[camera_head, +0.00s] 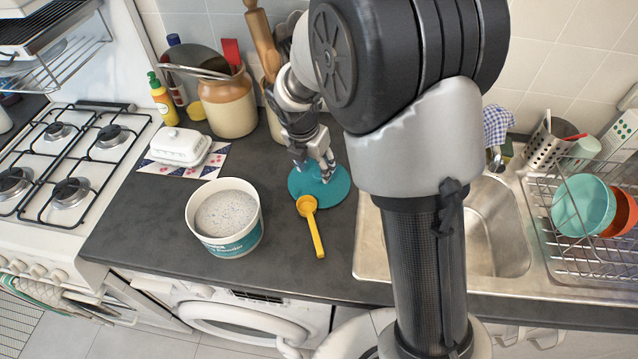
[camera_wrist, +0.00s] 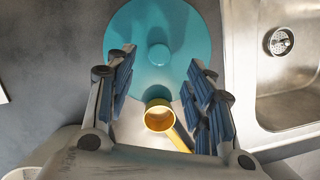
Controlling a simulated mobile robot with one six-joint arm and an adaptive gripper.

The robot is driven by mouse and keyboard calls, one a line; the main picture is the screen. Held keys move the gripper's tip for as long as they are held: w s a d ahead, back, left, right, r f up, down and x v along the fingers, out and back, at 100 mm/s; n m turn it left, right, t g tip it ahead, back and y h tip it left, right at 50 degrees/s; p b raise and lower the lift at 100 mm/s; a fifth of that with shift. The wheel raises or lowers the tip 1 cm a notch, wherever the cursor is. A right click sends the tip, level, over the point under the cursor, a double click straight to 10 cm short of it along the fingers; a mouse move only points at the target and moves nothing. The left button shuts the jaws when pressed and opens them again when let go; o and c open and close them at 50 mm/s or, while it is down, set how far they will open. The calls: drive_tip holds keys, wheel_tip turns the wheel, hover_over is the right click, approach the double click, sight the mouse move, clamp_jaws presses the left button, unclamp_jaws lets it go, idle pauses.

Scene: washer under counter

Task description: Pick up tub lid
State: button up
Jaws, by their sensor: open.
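The tub lid (camera_head: 332,190) is a flat teal disc lying on the dark counter, left of the sink. In the wrist view the lid (camera_wrist: 190,40) shows a small round knob (camera_wrist: 159,54) at its middle. My gripper (camera_head: 328,174) is over the lid in the head view and hides part of it. In the wrist view my gripper (camera_wrist: 160,70) is open and empty, its fingers to either side of the knob in the picture. I cannot tell whether the fingertips touch the lid. The open white tub (camera_head: 228,243) of speckled powder stands left of the lid.
A yellow scoop (camera_head: 312,228) lies at the lid's near edge; it shows between my fingers in the wrist view (camera_wrist: 160,118). The steel sink (camera_head: 500,240) is to the right. A white butter dish (camera_head: 180,145) and a brown crock (camera_head: 228,105) stand behind.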

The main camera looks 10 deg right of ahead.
sight(319, 174)
drive_tip(key=b+x, duration=0.1)
drive_tip(key=x, duration=0.1)
drive_tip(key=b+x, duration=0.1)
drive_tip(key=x, duration=0.2)
drive_tip(key=shift+w+d+b, duration=0.1)
drive_tip(key=shift+w+b, duration=0.15)
drive_tip(key=shift+b, duration=0.05)
drive_tip(key=shift+r, duration=0.1)
drive_tip(key=shift+c, duration=0.5)
drive_tip(key=c, duration=1.1)
drive_tip(key=shift+o, duration=0.2)
